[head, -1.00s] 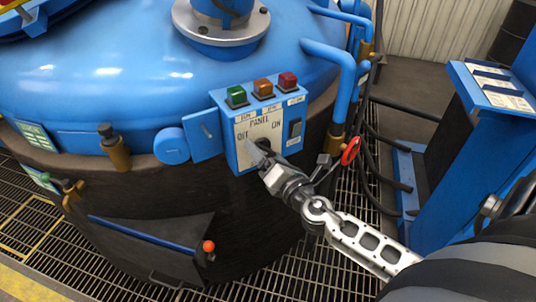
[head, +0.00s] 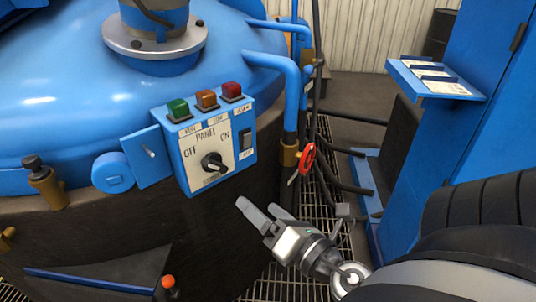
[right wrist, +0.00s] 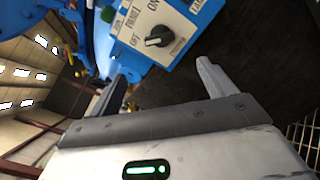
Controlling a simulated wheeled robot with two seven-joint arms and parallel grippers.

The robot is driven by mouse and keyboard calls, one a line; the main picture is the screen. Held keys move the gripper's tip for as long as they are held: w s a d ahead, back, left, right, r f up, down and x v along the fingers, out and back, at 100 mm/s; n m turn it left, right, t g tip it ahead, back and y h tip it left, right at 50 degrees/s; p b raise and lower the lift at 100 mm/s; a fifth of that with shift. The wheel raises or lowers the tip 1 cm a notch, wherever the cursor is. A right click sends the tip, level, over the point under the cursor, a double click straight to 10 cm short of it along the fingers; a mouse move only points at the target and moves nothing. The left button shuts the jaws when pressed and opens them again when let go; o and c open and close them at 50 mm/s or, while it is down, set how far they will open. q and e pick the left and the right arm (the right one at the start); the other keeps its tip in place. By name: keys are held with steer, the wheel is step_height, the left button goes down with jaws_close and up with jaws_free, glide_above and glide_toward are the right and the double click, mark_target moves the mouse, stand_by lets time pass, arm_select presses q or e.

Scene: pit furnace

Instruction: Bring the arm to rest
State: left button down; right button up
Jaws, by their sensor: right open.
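My right gripper (head: 262,213) is open and empty in the head view, in front of the dark furnace wall, below and right of the control panel. It touches nothing that I can see. In the right wrist view the two fingers of my right gripper (right wrist: 160,85) stand apart, with the panel beyond them. The blue control panel (head: 235,172) has a black rotary knob (head: 213,162) between the OFF and ON labels; the knob also shows in the right wrist view (right wrist: 158,37). My left gripper is not in view.
Green (head: 179,109), amber (head: 207,99) and red (head: 231,90) buttons top the panel. A red valve wheel (head: 307,158) and black hoses are right of it. A blue cabinet (head: 490,110) stands at the right. Metal grating (head: 320,212) covers the floor.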

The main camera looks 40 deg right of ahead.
steer(key=shift+s, duration=0.3)
stand_by(0.4)
steer(key=a+f+m+g, duration=0.5)
steer(key=f+m, duration=0.6)
steer(key=m, duration=0.4)
steer(key=s+a+f+m+g+y+p, duration=0.1)
steer(key=s+a+f+m+g+y, duration=0.1)
steer(key=a+m, duration=0.7)
steer(key=shift+a+f+y, duration=0.15)
steer(key=shift+f+y, duration=0.65)
steer(key=shift+y, duration=0.4)
